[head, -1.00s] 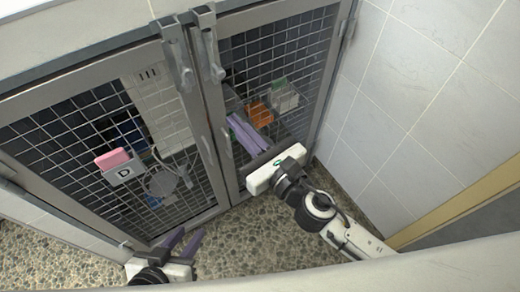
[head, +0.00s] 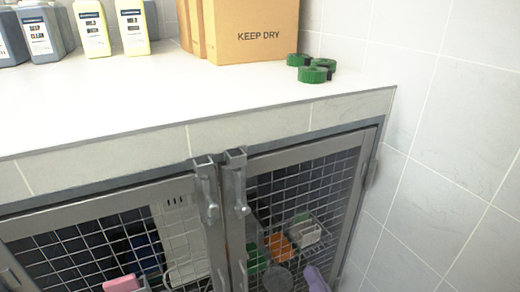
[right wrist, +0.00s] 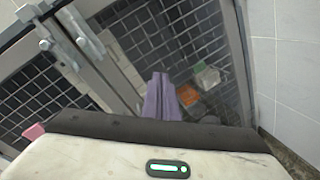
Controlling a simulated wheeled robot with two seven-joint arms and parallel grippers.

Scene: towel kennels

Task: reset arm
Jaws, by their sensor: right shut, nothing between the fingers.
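My right gripper (head: 315,280) shows at the bottom edge of the head view, only its purple fingers in sight. In the right wrist view its purple fingers (right wrist: 161,98) are together and empty, pointing toward the mesh of the right kennel door. My left gripper is out of view. The left kennel door (head: 85,243) and right kennel door (head: 345,200) are grey-framed mesh and look closed, with metal latches (head: 236,180) at their meeting edges.
Above the kennels is a white counter (head: 190,105) with a KEEP DRY carton (head: 255,35), green rolls (head: 313,72) and several bottles (head: 133,25). Behind the right mesh are an orange block (head: 278,246) and a pale block (head: 306,232). A tiled wall (head: 440,150) bounds the right side.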

